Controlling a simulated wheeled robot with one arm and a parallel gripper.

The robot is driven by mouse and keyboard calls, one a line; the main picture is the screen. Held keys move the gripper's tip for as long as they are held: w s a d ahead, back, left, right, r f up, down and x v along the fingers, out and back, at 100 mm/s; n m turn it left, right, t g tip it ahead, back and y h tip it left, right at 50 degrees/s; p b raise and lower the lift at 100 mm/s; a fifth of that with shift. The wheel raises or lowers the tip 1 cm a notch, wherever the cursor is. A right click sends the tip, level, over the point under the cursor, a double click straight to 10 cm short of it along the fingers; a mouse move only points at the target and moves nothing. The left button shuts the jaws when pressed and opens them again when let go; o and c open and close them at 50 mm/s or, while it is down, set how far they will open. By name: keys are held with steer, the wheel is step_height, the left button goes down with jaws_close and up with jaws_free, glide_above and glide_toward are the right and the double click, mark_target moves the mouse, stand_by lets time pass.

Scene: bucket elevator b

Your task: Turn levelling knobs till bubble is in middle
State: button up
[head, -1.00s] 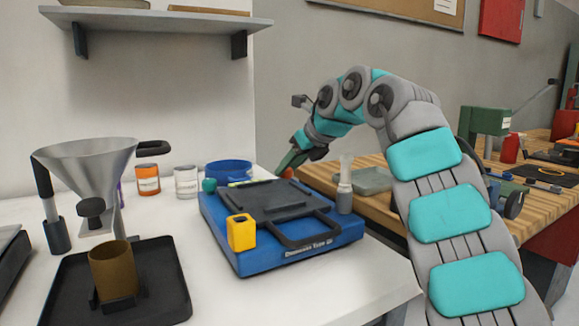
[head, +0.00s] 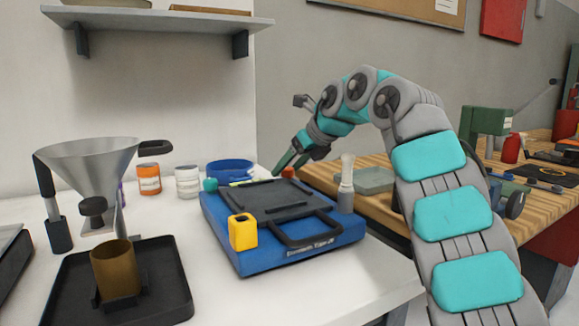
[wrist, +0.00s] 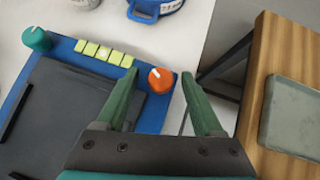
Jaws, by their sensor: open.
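A blue machine (head: 262,262) with a dark top plate stands on the white bench. A teal knob (head: 210,184) is at its back left corner and also shows in the wrist view (wrist: 37,39). An orange-red knob (head: 288,172) is at its back right corner and also shows in the wrist view (wrist: 161,80). A yellow-green segmented strip (wrist: 103,52), possibly the level, lies between these knobs; I cannot clearly make out a bubble. My gripper (head: 287,160) is open at the orange knob. In the wrist view its fingers (wrist: 160,74) are either side of the knob, with gaps visible.
A yellow block (head: 242,233) sits at the machine's front left corner, and a grey-white post (head: 346,185) at its right. A blue round container (head: 230,169) stands behind. A metal funnel (head: 88,160) is at left. A wooden table (head: 400,205) stands at right.

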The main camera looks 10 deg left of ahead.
steer(key=shift+r, duration=0.1)
steer(key=shift+v, duration=3.85)
